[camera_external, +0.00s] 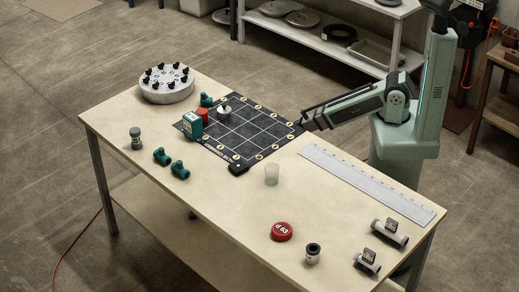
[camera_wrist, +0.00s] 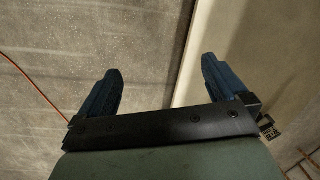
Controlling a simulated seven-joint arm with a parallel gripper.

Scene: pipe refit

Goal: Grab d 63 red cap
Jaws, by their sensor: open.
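The red cap marked "d 63" (camera_external: 282,231) lies on the near part of the wooden table in the external view, label up. My gripper (camera_external: 308,118) reaches in from the right, beside the right corner of the dark grid mat, well away from the cap. In the wrist view my gripper (camera_wrist: 160,65) has its two dark blue fingers wide apart with nothing between them. The cap cannot be made out in the wrist view.
Grey fittings (camera_external: 390,232) lie at the right, near a long ruler (camera_external: 368,184). The grid mat (camera_external: 240,140) holds several parts. Table left of the cap is clear.

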